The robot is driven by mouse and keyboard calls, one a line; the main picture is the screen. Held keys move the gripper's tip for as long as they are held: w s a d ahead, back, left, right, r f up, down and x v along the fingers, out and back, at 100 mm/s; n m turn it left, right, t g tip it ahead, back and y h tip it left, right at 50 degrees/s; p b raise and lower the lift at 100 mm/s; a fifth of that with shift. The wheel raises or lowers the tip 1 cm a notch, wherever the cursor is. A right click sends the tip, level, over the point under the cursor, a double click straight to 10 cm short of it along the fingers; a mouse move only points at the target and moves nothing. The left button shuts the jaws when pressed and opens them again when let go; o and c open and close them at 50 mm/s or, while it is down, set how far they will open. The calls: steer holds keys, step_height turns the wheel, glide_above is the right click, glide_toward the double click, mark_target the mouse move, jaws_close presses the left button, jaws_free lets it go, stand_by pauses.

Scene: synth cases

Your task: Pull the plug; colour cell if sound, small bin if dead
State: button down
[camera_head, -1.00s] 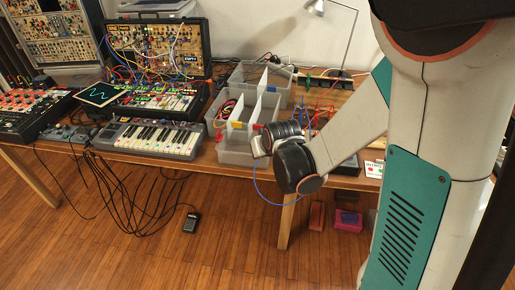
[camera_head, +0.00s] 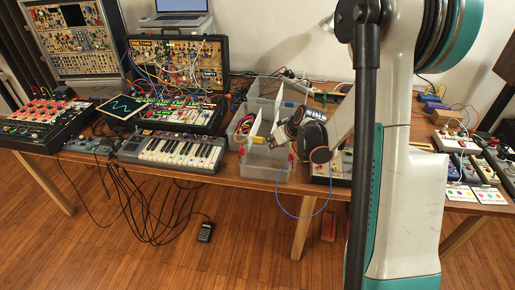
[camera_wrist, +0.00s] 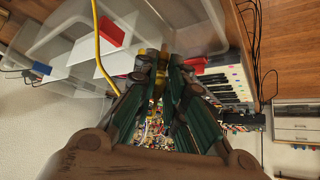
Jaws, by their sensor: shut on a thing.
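My gripper (camera_head: 276,140) is over the clear divided bin (camera_head: 262,172). In the wrist view its green-sided fingers (camera_wrist: 160,66) are closed on a small brass-coloured plug (camera_wrist: 151,56), mostly hidden between the tips. A yellow cable (camera_wrist: 97,45) runs past the left finger there; I cannot tell whether it joins the plug. In the head view a blue cable (camera_head: 279,203) hangs in a loop below my gripper, in front of the table. The bin has white dividers and colour tabs; a red tab (camera_wrist: 112,31) and a blue tab (camera_wrist: 41,68) show in the wrist view.
A small keyboard (camera_head: 172,153) and a patched synth case (camera_head: 180,72) stand left of the bin. A panel module (camera_head: 338,166) is close on the right. More modules and colour-dot cards (camera_head: 474,194) lie at the far right. A pedal (camera_head: 206,232) is on the floor.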

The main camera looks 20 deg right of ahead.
steer(key=d+f+b, duration=0.1)
steer(key=f, duration=0.2)
steer(key=d+f+b, duration=0.1)
steer(key=shift+w+d+f+b, duration=0.2)
steer(key=shift+d+f+b, duration=0.15)
stand_by(0.3)
steer(key=c, duration=1.6)
jaws_free()
steer(key=shift+o, duration=0.2)
steer(key=v, duration=1.2)
steer(key=shift+d, duration=0.15)
